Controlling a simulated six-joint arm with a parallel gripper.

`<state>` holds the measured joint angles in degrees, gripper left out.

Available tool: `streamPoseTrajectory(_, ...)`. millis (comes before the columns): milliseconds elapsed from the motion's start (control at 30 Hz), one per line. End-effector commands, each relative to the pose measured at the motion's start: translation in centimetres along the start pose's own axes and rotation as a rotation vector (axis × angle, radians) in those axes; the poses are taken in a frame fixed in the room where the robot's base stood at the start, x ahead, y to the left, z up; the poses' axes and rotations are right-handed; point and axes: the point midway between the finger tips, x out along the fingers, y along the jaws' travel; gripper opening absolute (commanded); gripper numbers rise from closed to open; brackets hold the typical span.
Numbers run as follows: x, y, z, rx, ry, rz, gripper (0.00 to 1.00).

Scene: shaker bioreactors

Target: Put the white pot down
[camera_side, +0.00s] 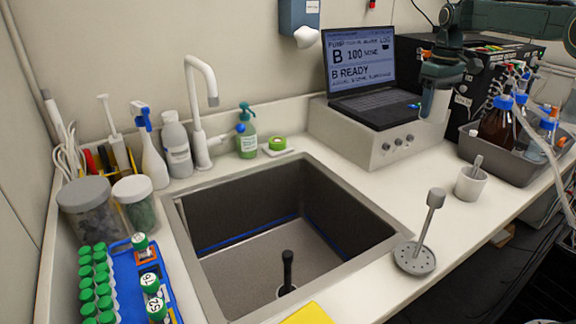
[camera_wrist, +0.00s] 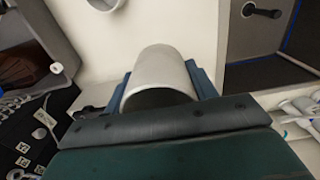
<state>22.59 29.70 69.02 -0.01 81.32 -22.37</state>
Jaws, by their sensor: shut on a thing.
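The white pot (camera_wrist: 160,72) is a plain pale cylinder between the two blue fingers of my gripper (camera_wrist: 163,85) in the wrist view. The fingers press on its two sides. In the side view my gripper (camera_side: 440,82) is at the upper right, and the pot (camera_side: 434,106) hangs below it, partly hidden by the gripper. The pot appears upright, in front of the laptop's right side and the black instrument box. It looks held above the counter (camera_side: 400,190); the exact height is hard to tell.
A white cup (camera_side: 470,184) with a rod in it stands on the counter near the grey tray of bottles (camera_side: 515,150). A round perforated stand (camera_side: 414,257) is by the sink (camera_side: 285,235). A laptop (camera_side: 365,80) sits on a raised box. Counter left of the cup is clear.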

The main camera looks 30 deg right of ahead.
Motion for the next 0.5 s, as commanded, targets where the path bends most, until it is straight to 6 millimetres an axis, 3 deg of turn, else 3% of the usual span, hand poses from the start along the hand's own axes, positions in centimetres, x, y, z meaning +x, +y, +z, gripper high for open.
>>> streamPoseTrajectory(467, -5.0, 0.0, -0.1, 0.000, 0.004, 0.002, 0.31)
streamPoseTrajectory(500, -4.8, -1.1, -0.4, -0.004, 0.000, 0.000, 0.31)
